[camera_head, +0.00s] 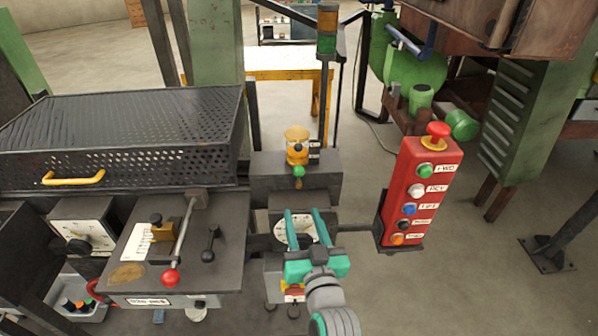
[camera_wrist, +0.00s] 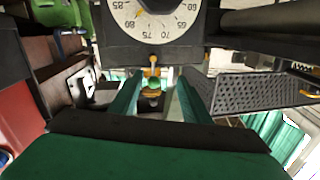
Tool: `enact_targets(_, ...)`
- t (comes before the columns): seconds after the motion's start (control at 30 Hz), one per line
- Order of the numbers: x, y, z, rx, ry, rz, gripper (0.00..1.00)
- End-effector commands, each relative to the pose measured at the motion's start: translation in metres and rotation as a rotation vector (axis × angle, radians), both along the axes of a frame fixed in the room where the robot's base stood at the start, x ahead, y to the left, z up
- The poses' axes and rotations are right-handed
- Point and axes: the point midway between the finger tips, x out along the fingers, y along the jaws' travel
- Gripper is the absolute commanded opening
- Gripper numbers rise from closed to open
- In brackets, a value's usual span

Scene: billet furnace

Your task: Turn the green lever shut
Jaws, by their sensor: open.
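The green lever shows as a green ball knob (camera_head: 299,171) below a yellow valve-like body (camera_head: 297,146) on a dark grey block. In the wrist view the green knob (camera_wrist: 152,84) shows between my fingers, below a yellow stem. My gripper (camera_head: 305,213) has teal fingers, spread apart with nothing between them, in front of and below the knob in the head view. It also shows in the wrist view (camera_wrist: 155,92). I cannot tell how far the knob is from the fingertips. A round white dial gauge (camera_head: 297,230) is partly hidden behind my fingers.
A red button box (camera_head: 421,190) stands to the right. A panel with a red-knobbed lever (camera_head: 170,277) and a perforated dark cover (camera_head: 120,130) are to the left. A signal post (camera_head: 326,45) rises behind the block.

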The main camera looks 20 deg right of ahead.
Motion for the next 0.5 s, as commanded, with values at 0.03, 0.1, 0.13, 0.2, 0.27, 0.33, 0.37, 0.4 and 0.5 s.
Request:
enact_targets(0.03,0.005,-0.008,0.015,-0.012,-0.012,0.0,0.43)
enact_targets(0.1,0.009,-0.013,0.027,-0.02,-0.017,0.008,0.43)
enact_targets(0.13,0.01,-0.015,0.032,-0.023,-0.018,0.01,0.43)
enact_targets(0.2,0.012,-0.018,0.039,-0.029,-0.019,0.012,0.43)
enact_targets(0.27,0.013,-0.02,0.043,-0.032,-0.02,0.013,0.43)
enact_targets(0.33,0.016,-0.022,0.046,-0.035,-0.021,0.015,0.43)
enact_targets(0.37,0.017,-0.022,0.046,-0.035,-0.021,0.015,0.43)
enact_targets(0.4,0.02,-0.023,0.047,-0.036,-0.022,0.015,0.43)
enact_targets(0.5,0.032,-0.026,0.046,-0.035,-0.021,0.012,0.43)
